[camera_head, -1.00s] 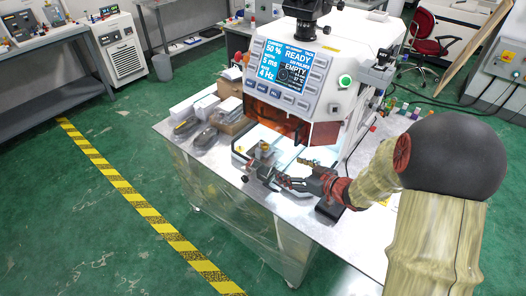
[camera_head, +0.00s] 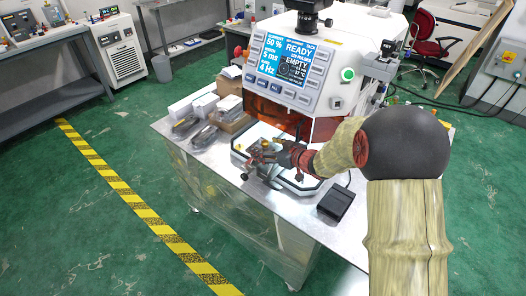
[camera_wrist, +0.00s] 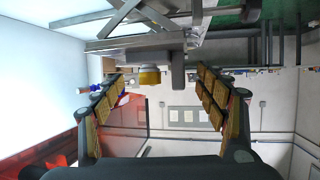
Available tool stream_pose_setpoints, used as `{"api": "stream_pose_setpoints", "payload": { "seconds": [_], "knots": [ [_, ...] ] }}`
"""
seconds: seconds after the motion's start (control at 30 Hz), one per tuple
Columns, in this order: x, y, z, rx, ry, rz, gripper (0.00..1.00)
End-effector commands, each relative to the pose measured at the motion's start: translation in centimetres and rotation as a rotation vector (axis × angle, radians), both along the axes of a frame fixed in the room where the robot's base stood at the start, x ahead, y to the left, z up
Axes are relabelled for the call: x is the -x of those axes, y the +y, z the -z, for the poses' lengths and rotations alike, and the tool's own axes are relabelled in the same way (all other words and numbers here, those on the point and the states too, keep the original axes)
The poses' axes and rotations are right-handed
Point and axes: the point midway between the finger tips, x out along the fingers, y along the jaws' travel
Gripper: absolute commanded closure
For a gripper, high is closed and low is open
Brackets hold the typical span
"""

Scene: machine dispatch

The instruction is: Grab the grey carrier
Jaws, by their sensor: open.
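The grey carrier (camera_wrist: 135,42) shows at the top of the wrist view as a flat grey metal part with a block hanging from it. A yellow brass-coloured cylinder (camera_wrist: 149,77) is beside that block. My gripper (camera_wrist: 162,82) is open, its padded fingers on either side of the cylinder and block, with visible gaps. In the head view my gripper (camera_head: 257,155) is at the front of the machine (camera_head: 295,60), over the carrier area, and hides most of the carrier. I cannot tell whether the fingers touch it.
The machine's display reads READY and EMPTY. A black box (camera_head: 336,203) sits on the metal table (camera_head: 300,226) right of my gripper. Grey packs (camera_head: 201,134) and cartons (camera_head: 229,117) stand to the left. The table front is clear.

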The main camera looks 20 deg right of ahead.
Motion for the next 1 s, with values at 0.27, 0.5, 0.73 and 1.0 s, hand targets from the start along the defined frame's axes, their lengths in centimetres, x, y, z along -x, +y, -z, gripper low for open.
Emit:
{"api": "stream_pose_setpoints", "payload": {
  "seconds": [0.27, 0.5, 0.73, 1.0],
  "knots": [
    [-0.69, 0.3, 0.18, 0.001, -0.001, 0.001, 0.28],
    [-0.67, 0.29, 0.18, 0.001, -0.001, 0.001, 0.38],
    [-0.65, 0.29, 0.19, 0.0, -0.001, 0.0, 0.51],
    [-0.66, 0.28, 0.19, 0.001, -0.001, 0.001, 0.66]
  ]
}}
